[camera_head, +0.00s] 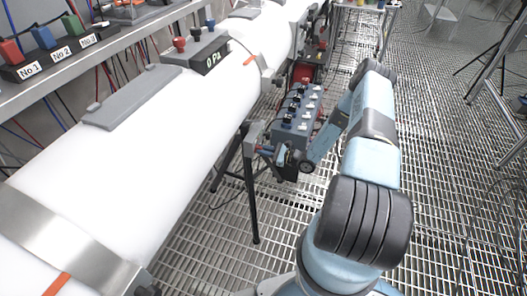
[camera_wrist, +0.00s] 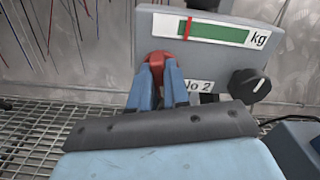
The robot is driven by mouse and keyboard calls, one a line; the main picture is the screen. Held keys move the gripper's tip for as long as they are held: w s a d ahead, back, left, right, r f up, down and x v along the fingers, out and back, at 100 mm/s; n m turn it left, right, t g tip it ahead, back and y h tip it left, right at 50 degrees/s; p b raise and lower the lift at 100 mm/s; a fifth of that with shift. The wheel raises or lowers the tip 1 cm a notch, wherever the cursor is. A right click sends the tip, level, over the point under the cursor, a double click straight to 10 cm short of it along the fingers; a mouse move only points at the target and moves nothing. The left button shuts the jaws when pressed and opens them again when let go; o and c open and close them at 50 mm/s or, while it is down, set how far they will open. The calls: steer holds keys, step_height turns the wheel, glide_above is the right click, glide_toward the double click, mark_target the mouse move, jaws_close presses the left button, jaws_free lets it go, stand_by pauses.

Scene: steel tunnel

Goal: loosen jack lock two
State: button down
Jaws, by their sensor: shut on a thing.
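In the wrist view, my gripper (camera_wrist: 158,76) has its two blue fingers closed on a red knob (camera_wrist: 165,57). The knob sits at the lower left of a grey panel (camera_wrist: 222,78), just left of a white label (camera_wrist: 201,86) reading "No 2", partly covered by a finger. Above is a green gauge (camera_wrist: 222,34) marked "kg" with a red marker near its left end. A black knob (camera_wrist: 248,85) with a white line is at the panel's right. In the head view my gripper is small beside the white pipe's stand, and its grip is unclear there.
A large white pipe (camera_head: 185,130) runs diagonally on black-legged stands (camera_head: 250,190). A blue-grey box with several switches (camera_head: 297,115) is close to my forearm. A shelf at upper left holds numbered handles (camera_head: 42,38).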

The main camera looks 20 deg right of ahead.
steer(key=shift+s+f+n, duration=0.1)
steer(key=shift+n, duration=3.15)
steer(key=shift+f+n, duration=0.1)
steer(key=shift+n, duration=3.15)
steer(key=shift+a, duration=0.1)
steer(key=c, duration=1.1)
jaws_free()
steer(key=v, duration=1.3)
steer(key=shift+s+d, duration=0.2)
steer(key=shift+d, duration=0.15)
steer(key=shift+f, duration=0.1)
